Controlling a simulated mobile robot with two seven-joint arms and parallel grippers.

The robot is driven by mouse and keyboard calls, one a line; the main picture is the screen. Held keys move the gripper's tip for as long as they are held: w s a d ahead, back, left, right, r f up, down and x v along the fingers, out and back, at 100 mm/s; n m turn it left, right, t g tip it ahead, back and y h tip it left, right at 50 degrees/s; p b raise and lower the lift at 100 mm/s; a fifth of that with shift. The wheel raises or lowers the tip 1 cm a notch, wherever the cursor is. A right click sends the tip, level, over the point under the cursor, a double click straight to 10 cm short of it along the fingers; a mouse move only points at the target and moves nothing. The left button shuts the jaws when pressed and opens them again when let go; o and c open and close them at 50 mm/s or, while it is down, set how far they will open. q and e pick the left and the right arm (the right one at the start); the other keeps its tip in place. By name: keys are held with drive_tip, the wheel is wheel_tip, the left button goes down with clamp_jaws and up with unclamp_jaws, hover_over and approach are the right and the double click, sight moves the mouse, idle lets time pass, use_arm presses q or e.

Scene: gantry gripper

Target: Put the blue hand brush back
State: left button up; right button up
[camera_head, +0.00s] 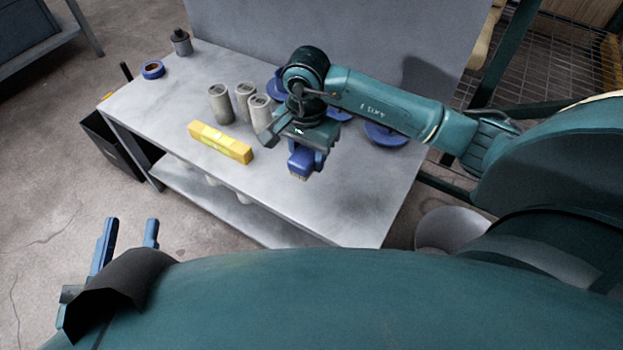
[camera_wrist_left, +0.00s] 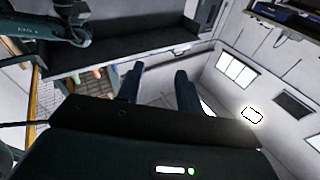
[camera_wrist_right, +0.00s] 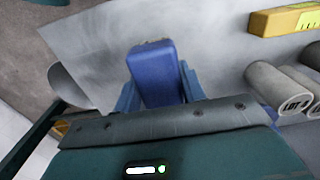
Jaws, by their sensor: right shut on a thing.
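The blue hand brush (camera_head: 301,161) is held in my right gripper (camera_head: 305,150), over the front right part of the grey workbench (camera_head: 340,205). Its pale bristles point down in the head view; I cannot tell whether they touch the bench. In the right wrist view the blue brush (camera_wrist_right: 156,75) sits between the two blue fingers. My left gripper (camera_head: 130,228) is open and empty, off the bench at the lower left. The left wrist view shows its two fingers (camera_wrist_left: 159,85) apart with nothing between them.
Blue round objects (camera_head: 386,134) stand behind and right, partly hidden by my right arm. A blue tape roll (camera_head: 153,69) and grey canister (camera_head: 181,42) are far left. The bench front is clear.

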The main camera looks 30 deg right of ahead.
wheel_tip(320, 180, down, 4)
drive_tip(key=shift+w+r+b, duration=0.1)
drive_tip(key=shift+r+b, duration=0.1)
drive_tip(key=shift+b, duration=0.2)
wheel_tip(320, 180, down, 3)
drive_tip(key=shift+f+b, duration=0.15)
drive_tip(key=shift+b, duration=0.55)
drive_tip(key=shift+f, duration=0.2)
use_arm(q)
drive_tip(key=shift+d+f, duration=0.1)
drive_tip(key=shift+d, duration=0.15)
use_arm(e)
drive_tip(key=shift+r, duration=0.1)
drive_tip(key=shift+f, duration=0.2)
drive_tip(key=o, duration=1.1)
use_arm(q)
drive_tip(key=shift+w+r+h, duration=0.15)
drive_tip(key=shift+r+h, duration=0.05)
drive_tip(key=shift+h, duration=0.1)
